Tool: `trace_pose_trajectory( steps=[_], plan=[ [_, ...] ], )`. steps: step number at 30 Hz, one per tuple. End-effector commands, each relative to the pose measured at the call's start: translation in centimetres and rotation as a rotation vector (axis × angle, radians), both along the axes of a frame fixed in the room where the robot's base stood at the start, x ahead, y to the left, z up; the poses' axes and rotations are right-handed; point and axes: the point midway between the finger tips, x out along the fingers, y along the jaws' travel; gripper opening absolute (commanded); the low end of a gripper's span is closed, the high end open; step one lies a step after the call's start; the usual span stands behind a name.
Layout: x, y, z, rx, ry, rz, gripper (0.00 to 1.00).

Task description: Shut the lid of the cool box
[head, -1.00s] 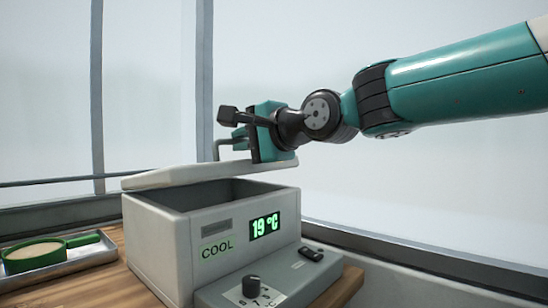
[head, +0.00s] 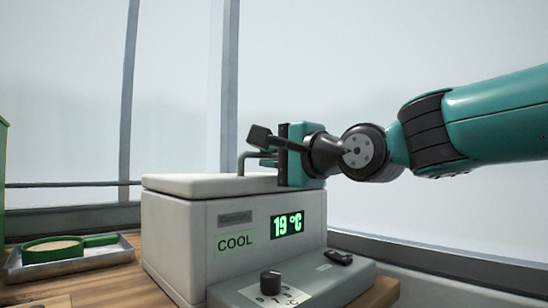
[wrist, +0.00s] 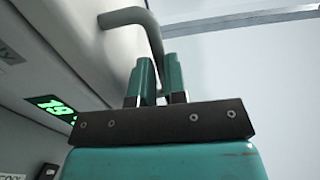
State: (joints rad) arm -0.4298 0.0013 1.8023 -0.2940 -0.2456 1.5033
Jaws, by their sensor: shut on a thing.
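The cool box (head: 178,240) is a pale grey box with a COOL label and a green 19 °C display on its front. Its lid (head: 195,185) lies flat across the top, with no gap that I can see in the head view. My gripper (head: 262,158) is at the lid's right end, shut on the grey bent handle (head: 241,162) of the lid. In the wrist view the teal fingers (wrist: 160,80) are close together at the handle (wrist: 150,35). The exact grip point is partly hidden by the fingers.
A control panel with a black knob (head: 270,282) stands in front of the box. A metal tray (head: 110,258) with a green sieve (head: 65,248) sits at left on the wooden bench (head: 105,290). A window rail runs behind.

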Motion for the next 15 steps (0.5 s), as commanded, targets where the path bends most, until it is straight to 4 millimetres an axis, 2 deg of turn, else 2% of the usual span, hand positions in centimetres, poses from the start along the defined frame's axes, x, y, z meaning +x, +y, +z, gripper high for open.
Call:
trace_pose_trajectory(
  steps=[1, 4, 15],
  plan=[
    [-0.08, 0.17, -0.67, -0.012, 0.012, 0.006, 0.15],
    [-0.06, 0.15, -0.67, -0.011, 0.011, 0.004, 0.38],
    [-0.46, -0.46, -0.43, -0.008, 0.009, -0.001, 0.39]
  ],
)
